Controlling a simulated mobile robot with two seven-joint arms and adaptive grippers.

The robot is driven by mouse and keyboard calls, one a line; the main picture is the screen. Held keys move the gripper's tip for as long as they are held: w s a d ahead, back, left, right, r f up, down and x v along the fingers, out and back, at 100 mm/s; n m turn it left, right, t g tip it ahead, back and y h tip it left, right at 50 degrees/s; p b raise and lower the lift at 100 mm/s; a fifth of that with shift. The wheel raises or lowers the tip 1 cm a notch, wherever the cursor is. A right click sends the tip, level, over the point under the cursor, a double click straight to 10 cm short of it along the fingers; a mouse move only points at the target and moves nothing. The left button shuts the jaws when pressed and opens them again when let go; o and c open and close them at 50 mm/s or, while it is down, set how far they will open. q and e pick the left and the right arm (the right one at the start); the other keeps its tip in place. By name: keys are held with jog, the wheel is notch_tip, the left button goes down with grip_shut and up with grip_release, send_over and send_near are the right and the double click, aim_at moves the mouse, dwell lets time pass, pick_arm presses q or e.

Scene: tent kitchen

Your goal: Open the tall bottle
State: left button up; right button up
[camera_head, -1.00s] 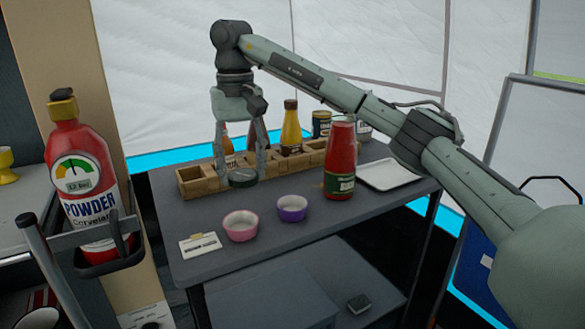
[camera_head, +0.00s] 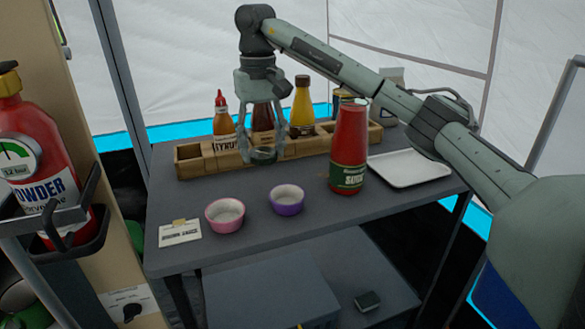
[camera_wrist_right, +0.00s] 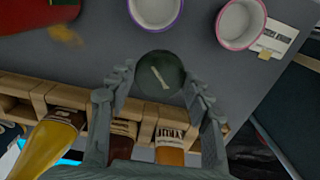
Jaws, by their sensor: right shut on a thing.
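The tall red sauce bottle (camera_head: 348,158) with a green label stands upright on the grey table, right of the bowls. Its top looks bare, with no cap visible on it. My right gripper (camera_head: 264,152) is to the left of the bottle, pointing down in front of the wooden crate. It is shut on a dark green round lid (camera_wrist_right: 160,74), which shows between the fingertips in the right wrist view. The lid is apart from the bottle. Only part of a red object, likely the bottle, shows at the top left of that view. My left gripper is not in view.
A wooden crate (camera_head: 193,163) holds several smaller bottles behind the gripper. A pink bowl (camera_head: 225,222), a purple bowl (camera_head: 287,207) and a small sign (camera_head: 180,232) stand at the front. A white tray (camera_head: 410,174) lies right of the bottle. The table's front middle is clear.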

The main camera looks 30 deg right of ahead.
jog(key=d+f, duration=0.2)
jog(key=d, duration=0.1)
jog(key=d+f, duration=0.1)
jog(key=d, duration=0.1)
jog(key=shift+s, duration=0.3)
jog(key=shift+d+f, duration=0.3)
jog(key=shift+d, duration=0.2)
notch_tip(320, 180, down, 4)
jog(key=shift+r+p, duration=0.1)
jog(key=shift+p, duration=0.25)
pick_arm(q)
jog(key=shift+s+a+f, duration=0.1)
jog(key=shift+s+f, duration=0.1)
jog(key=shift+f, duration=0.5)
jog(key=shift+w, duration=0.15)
